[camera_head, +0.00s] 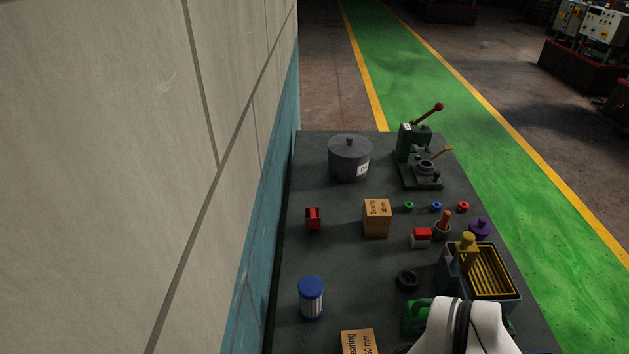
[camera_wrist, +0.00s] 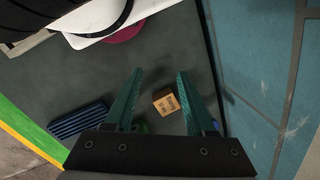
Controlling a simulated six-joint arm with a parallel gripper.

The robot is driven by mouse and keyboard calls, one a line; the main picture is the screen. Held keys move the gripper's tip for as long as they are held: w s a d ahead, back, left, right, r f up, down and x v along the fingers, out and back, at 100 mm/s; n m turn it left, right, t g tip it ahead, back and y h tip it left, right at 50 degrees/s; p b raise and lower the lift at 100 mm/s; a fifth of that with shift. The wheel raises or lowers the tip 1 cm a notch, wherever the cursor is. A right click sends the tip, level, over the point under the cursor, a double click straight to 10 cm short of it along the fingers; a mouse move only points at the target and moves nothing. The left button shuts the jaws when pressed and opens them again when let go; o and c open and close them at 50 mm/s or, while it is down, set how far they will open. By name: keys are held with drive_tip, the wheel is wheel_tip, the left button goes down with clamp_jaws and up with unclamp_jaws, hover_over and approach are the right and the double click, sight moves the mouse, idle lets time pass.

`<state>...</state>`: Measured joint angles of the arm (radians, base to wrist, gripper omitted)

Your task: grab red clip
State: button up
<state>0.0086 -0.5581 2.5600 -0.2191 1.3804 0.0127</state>
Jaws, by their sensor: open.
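A small red clip-like block (camera_head: 313,219) with a dark part lies on the left side of the dark bench, left of a cardboard bearing box. It stands apart from the things around it. I do not see it in the wrist view. My gripper (camera_wrist: 160,74) shows in the wrist view with two teal fingers spread apart and nothing held between the tips. In the head view my white arm is at the bottom right, and I cannot make out the fingertips clearly, so the gap to the red clip cannot be judged.
The bearing box (camera_head: 377,218), a red-and-white block (camera_head: 421,238), a blue-capped jar (camera_head: 311,297) and a grey lidded pot (camera_head: 349,158) stand on the bench (camera_head: 345,265). A green press (camera_head: 418,160) stands at the back. A wall (camera_head: 262,230) borders the left.

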drive_tip(key=w+a+f+n+t, duration=0.1)
drive_tip(key=w+n+t, duration=0.15)
drive_tip(key=w, duration=0.95)
drive_tip(key=w+f+n+t, duration=0.1)
drive_tip(key=w+t, duration=0.2)
drive_tip(key=w, duration=0.9)
drive_tip(key=n+t, duration=0.3)
drive_tip(key=t, duration=0.5)
hover_over(314, 218)
drive_tip(key=s, duration=0.4)
wheel_tip(314, 218, down, 8)
drive_tip(key=shift+n, duration=0.25)
drive_tip(key=f, duration=0.5)
drive_tip(key=shift+d+f, duration=0.2)
drive_tip(key=shift+f, duration=0.2)
drive_tip(key=x, duration=0.5)
drive_tip(key=shift+f, duration=0.4)
clamp_jaws()
